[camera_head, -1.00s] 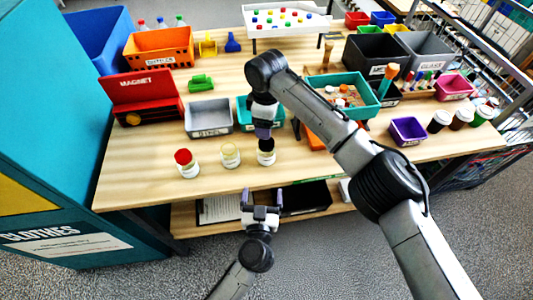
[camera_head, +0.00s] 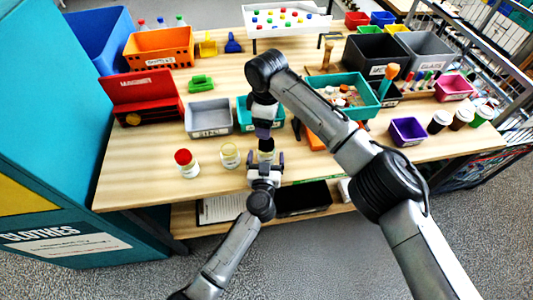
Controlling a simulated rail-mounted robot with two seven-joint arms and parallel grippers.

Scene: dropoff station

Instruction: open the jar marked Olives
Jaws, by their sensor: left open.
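Three small jars stand in a row near the front edge of the table. One jar (camera_head: 186,164) has a red lid, the middle jar (camera_head: 230,156) has a cream lid, and the third jar (camera_head: 266,154) is at the right. Their labels are too small to read. My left gripper (camera_head: 266,159) is open, with one finger on each side of the right jar, at its front. My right gripper (camera_head: 263,132) points down from above at the top of the right jar. It hides the lid, and its grip cannot be made out.
A grey bin (camera_head: 209,119) and a teal bin (camera_head: 243,112) stand close behind the jars. A red toolbox (camera_head: 143,98) is at the left. A purple bin (camera_head: 408,131) and several lidded cups stand at the right. The table's front left is clear.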

